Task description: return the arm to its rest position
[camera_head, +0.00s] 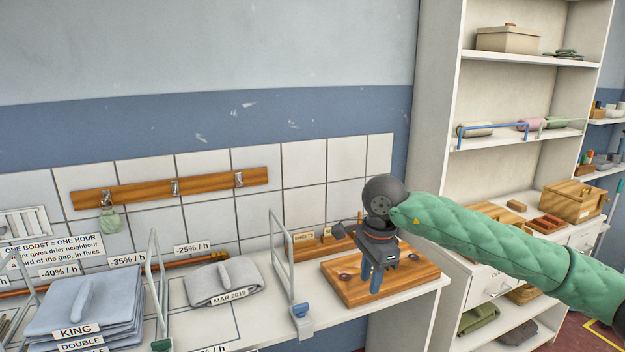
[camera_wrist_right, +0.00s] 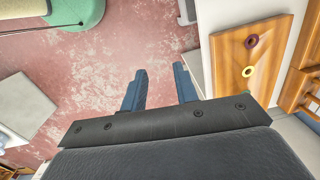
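My right arm, in a green quilted sleeve, comes in from the right in the head view. Its dark gripper (camera_head: 371,281) points down above or just in front of a wooden board (camera_head: 415,272) on the white counter; I cannot tell its height there. In the right wrist view the two blue fingers (camera_wrist_right: 160,83) stand apart with nothing between them. Beyond them is the red, worn floor. The board (camera_wrist_right: 233,82), with a dark ring and a yellow ring, lies to the right of the fingers. My left gripper is in neither view.
A grey metal rail (camera_head: 283,262) stands on the counter left of the board. Folded grey cloth (camera_head: 222,280) and a blue-grey linen stack (camera_head: 85,300) lie further left. A tall shelf unit (camera_head: 432,110) stands behind my right arm. Open floor (camera_wrist_right: 120,45) shows beyond the counter edge.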

